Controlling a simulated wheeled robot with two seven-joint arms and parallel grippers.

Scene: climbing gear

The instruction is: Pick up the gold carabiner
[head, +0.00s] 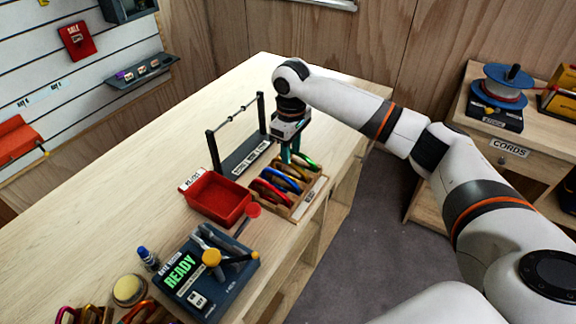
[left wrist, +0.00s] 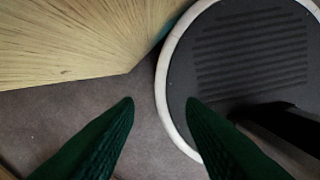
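Several coloured carabiners, red, blue, gold and green, stand in a row in a wooden rack on the table. The gold carabiner (head: 287,172) appears to be among them, close-packed and partly hidden by its neighbours. My right gripper (head: 291,157) points down just above the rack's far part, its teal fingers slightly apart. I see nothing held between them, and contact with a carabiner cannot be made out. My left gripper (left wrist: 160,102) shows only in the left wrist view, open and empty above the floor beside a table edge.
A red bin (head: 216,198) sits left of the rack (head: 309,200), with a black bar stand (head: 245,152) behind. More carabiners (head: 90,315) show at the bottom left. The table's far left is clear.

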